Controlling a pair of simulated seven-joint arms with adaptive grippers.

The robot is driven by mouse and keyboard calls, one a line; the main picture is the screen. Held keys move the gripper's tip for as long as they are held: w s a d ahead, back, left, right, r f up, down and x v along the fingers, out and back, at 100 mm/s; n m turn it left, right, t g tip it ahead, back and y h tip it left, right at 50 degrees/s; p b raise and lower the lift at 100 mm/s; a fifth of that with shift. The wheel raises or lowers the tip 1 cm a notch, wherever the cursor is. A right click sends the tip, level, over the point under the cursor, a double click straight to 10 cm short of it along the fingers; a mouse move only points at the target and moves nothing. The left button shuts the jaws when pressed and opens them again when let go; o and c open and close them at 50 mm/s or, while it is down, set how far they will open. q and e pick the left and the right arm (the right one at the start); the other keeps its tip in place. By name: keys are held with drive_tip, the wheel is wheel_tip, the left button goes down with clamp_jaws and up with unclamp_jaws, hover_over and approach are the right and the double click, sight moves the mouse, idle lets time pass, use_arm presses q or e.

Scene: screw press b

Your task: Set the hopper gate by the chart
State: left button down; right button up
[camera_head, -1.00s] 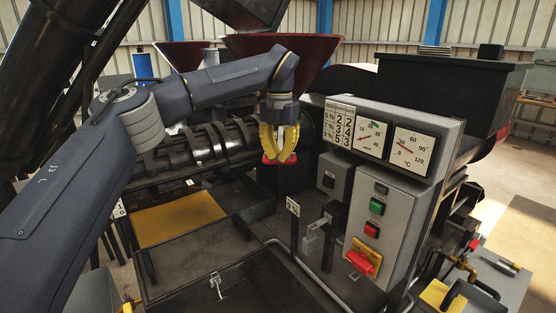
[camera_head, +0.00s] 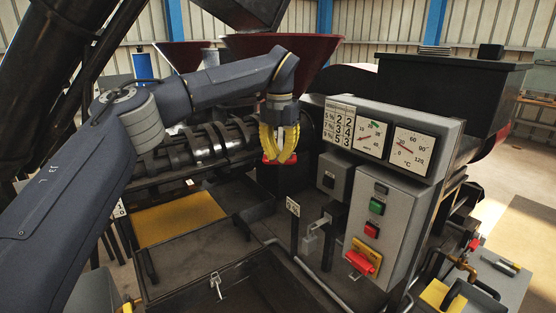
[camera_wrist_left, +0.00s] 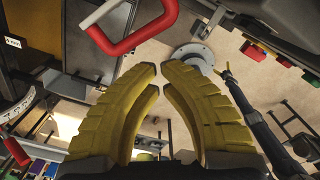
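My left gripper (camera_head: 279,158), with yellow ribbed fingers, points down below the dark red hopper (camera_head: 300,52). In the head view a red part (camera_head: 267,160) shows behind its fingertips. In the left wrist view the fingertips (camera_wrist_left: 159,68) nearly meet, with nothing seen between them. A red bar handle (camera_wrist_left: 140,35) on a pale plate lies past the tips, apart from them in the picture; I cannot tell whether they touch. The number chart (camera_head: 338,124) is on the grey panel, its small figures partly legible.
The grey control panel (camera_head: 455,140) stands right of my left gripper, with a needle gauge (camera_head: 372,138), a temperature dial (camera_head: 412,152), green and red buttons and a red switch (camera_head: 361,261). The ribbed screw barrel (camera_head: 200,148) lies left. An open dark tray (camera_head: 180,270) is in front.

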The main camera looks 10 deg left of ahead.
use_arm(q)
drive_tip(key=shift+f, duration=2.15)
drive_tip(key=shift+w+a, duration=0.1)
drive_tip(key=shift+w, duration=0.4)
drive_tip(key=shift+w+a, duration=0.1)
drive_tip(key=shift+w, duration=0.35)
drive_tip(key=shift+w+a, duration=0.1)
drive_tip(key=shift+w, duration=0.4)
drive_tip(key=shift+s+d, duration=0.25)
drive_tip(key=shift+s, duration=1)
wheel_tip(320, 180, up, 9)
